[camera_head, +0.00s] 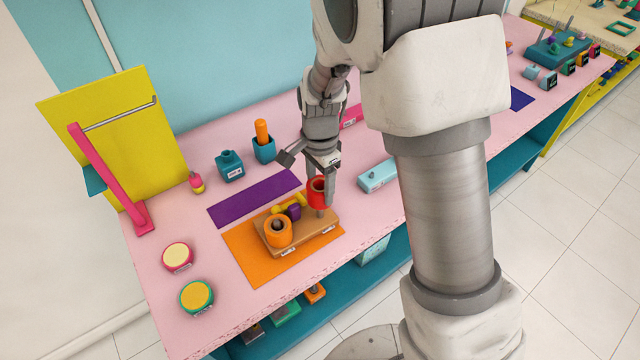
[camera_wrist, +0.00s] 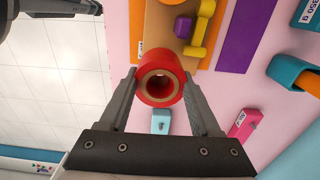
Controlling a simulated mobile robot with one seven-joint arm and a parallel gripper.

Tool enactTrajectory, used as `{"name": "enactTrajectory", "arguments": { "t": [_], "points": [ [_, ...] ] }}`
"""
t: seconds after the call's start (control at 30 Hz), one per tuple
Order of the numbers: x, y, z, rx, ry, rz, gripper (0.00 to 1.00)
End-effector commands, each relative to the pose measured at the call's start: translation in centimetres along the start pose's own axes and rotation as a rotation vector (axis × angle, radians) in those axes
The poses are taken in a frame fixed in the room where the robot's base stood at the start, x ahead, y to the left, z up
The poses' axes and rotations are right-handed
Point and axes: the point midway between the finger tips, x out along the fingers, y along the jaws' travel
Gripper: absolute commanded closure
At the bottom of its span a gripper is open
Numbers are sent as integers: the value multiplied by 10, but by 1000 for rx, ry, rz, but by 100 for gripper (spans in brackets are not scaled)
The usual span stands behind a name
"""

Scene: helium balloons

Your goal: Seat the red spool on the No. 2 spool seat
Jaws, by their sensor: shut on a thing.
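The red spool (camera_head: 318,190) is a short ring with a tan core. My gripper (camera_head: 317,180) is shut on it, and the wrist view shows one finger on each side of the spool (camera_wrist: 160,77). The spool is over the right end of a wooden block (camera_head: 302,236), with a short peg (camera_head: 319,213) visible just below it. I cannot tell whether the spool touches the peg. An orange spool (camera_head: 278,231) sits at the block's left end. The block's labels are too small to read, so I cannot tell which seat is No. 2.
A purple piece (camera_head: 294,212) and a yellow dumbbell-shaped piece (camera_head: 279,209) lie on or behind the block. Under it is an orange mat (camera_head: 240,245); a purple mat (camera_head: 250,197) lies behind. A pale blue box (camera_head: 377,177) stands to the right. The table's front edge is close.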

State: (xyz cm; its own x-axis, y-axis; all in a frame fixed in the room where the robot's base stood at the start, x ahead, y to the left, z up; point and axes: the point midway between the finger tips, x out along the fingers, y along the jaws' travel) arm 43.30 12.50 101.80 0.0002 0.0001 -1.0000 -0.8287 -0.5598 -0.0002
Motion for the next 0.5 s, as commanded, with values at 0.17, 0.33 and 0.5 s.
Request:
{"name": "enactTrajectory", "arguments": {
  "t": [0.17, 0.33, 0.5],
  "points": [
    [0, 0, 0, 0, 0, 0, 94],
    [1, 0, 0, 0, 0, 0, 94],
    [5, 0, 0, 0, 0, 0, 94]
  ]
}}
